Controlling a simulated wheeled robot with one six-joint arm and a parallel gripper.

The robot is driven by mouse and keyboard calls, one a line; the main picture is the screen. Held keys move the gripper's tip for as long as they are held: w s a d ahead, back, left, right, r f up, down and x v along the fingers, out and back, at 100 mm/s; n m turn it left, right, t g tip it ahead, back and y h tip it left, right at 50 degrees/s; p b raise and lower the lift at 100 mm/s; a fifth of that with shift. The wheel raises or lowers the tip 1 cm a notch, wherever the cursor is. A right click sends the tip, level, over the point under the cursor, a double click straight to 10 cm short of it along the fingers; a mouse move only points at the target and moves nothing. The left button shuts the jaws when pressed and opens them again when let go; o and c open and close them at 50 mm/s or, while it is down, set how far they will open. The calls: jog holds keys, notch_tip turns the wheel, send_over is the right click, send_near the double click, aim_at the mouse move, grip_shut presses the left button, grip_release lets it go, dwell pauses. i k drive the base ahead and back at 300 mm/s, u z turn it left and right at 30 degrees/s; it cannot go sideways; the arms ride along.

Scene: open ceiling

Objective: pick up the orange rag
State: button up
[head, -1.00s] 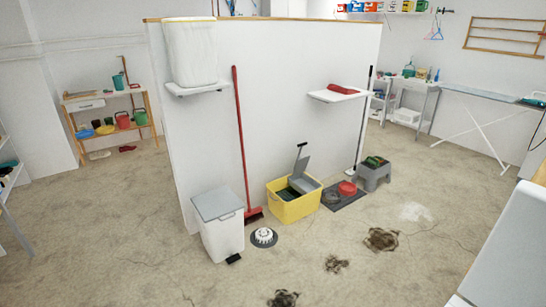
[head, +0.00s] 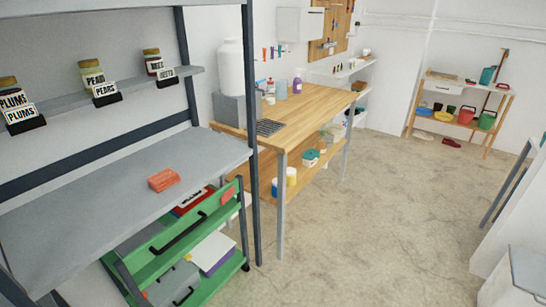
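An orange folded rag (head: 163,179) lies on the middle grey shelf (head: 100,205) of the rack at the left of the head view. It sits near the shelf's front edge, with bare shelf around it. My gripper is not in view, so its state does not show.
Labelled jars (head: 92,74) stand on the narrow shelf above. A green cart (head: 165,262) with papers is below the rag's shelf. A wooden workbench (head: 315,101) stands behind the rack's dark post (head: 253,150). The concrete floor (head: 370,210) to the right is clear.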

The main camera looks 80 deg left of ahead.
aim_at(168, 177)
jog(key=u, duration=3)
jog(key=i, duration=1.4)
jog(key=u, duration=0.3)
